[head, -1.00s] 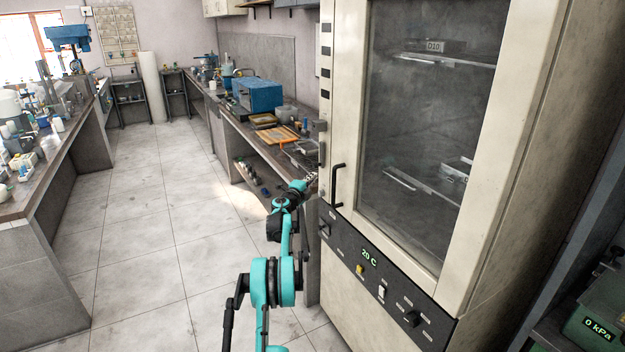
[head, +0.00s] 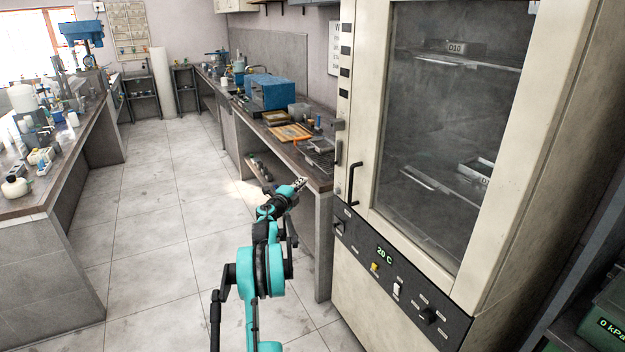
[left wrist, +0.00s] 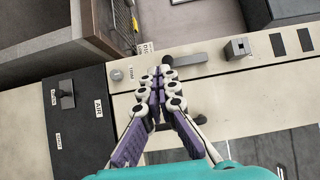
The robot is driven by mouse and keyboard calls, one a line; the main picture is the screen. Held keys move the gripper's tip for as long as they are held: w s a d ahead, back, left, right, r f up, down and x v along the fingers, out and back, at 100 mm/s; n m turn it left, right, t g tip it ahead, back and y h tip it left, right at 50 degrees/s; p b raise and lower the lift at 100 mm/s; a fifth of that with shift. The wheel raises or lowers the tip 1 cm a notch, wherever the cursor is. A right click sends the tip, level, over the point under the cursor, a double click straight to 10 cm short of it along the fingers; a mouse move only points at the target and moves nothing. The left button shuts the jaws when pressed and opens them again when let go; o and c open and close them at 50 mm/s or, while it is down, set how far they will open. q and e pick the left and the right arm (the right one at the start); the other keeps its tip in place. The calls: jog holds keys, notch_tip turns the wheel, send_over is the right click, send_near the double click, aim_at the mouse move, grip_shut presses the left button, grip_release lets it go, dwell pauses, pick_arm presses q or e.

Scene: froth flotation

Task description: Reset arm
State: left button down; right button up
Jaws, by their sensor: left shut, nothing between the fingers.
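My left arm reaches up from the bottom of the head view, and its gripper (head: 299,184) is in front of the bench end, left of the oven. In the left wrist view the left gripper (left wrist: 160,72) is shut, with its fingers together and nothing between them. Behind the fingers in that view is the cream front of the oven with its black control panel (left wrist: 65,120). The gripper looks apart from the oven. My right gripper is not in view.
The tall oven (head: 347,100) has a closed glass door, a black handle (head: 355,184) and a display reading 20 C. A bench (head: 322,182) with trays and a blue box (head: 270,92) runs behind the gripper. Another bench (head: 40,205) stands at left. The floor (head: 150,220) between is clear.

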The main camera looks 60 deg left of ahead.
pick_arm(q)
jog(key=shift+s+a, duration=0.1)
jog(key=shift+s, duration=0.8)
